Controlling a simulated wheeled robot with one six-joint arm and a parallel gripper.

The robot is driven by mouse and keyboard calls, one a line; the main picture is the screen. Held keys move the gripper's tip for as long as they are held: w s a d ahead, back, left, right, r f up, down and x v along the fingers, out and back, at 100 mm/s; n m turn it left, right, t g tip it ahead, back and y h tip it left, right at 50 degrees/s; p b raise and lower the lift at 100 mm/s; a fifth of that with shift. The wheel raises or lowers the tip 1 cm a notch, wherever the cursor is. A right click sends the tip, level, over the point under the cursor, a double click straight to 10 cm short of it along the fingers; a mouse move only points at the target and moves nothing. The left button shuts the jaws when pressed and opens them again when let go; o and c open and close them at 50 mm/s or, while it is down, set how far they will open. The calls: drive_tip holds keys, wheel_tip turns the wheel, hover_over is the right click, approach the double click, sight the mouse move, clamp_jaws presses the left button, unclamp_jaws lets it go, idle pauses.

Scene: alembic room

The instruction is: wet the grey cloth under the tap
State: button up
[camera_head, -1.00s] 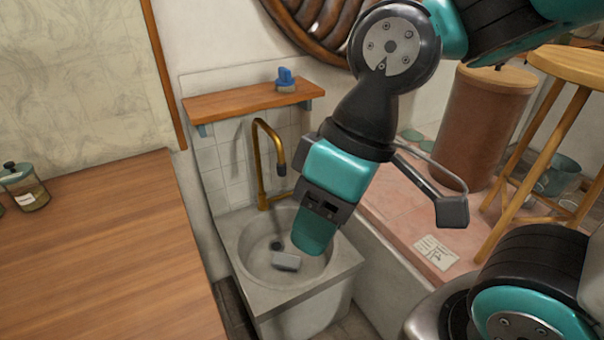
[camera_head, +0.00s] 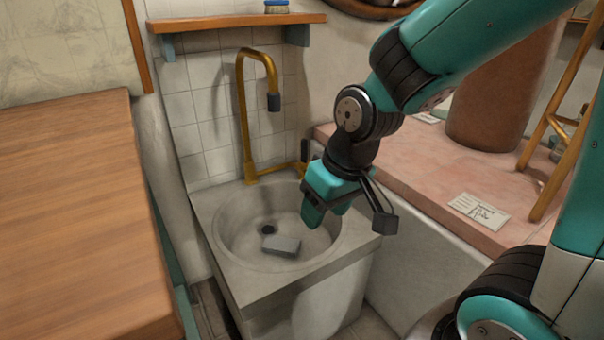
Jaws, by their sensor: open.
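The grey cloth (camera_head: 282,246), a small folded block, lies in the bottom of the round basin (camera_head: 232,240), just in front of the dark drain. The brass tap (camera_head: 243,115) rises behind the basin, and its dark spout end hangs above the basin's back part. No water shows at the spout. A brass side pipe with a dark upright lever (camera_head: 305,155) runs to the right of the tap's foot. My gripper (camera_head: 322,219) is open and empty, pointing down over the right side of the basin, to the right of the cloth and apart from it.
A wooden counter (camera_head: 70,220) stands at the left. A shelf (camera_head: 235,22) with a blue brush (camera_head: 277,6) is above the tap. A pink tiled ledge (camera_head: 430,185) with a paper card (camera_head: 478,211) lies at the right, with a stool behind it.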

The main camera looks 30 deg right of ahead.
drive_tip(key=w+d+f+t+b, duration=0.25)
drive_tip(key=w+f+b, duration=0.5)
drive_tip(key=f, duration=0.45)
drive_tip(key=m+t+h+p, duration=0.1)
drive_tip(key=m+t+h, duration=0.25)
drive_tip(key=t, duration=0.95)
approach(306, 149)
drive_tip(key=shift+g+h, duration=0.25)
drive_tip(key=shift+h, duration=0.2)
drive_tip(key=w, duration=0.8)
drive_tip(key=w+d, duration=0.1)
drive_tip(key=w, duration=0.2)
drive_tip(key=shift+w+d+r, duration=0.1)
drive_tip(key=shift+w+r, duration=0.1)
drive_tip(key=shift+w, duration=0.2)
drive_tip(key=shift+w+r, duration=0.15)
drive_tip(key=shift+w, duration=0.45)
drive_tip(key=shift+c, duration=0.3)
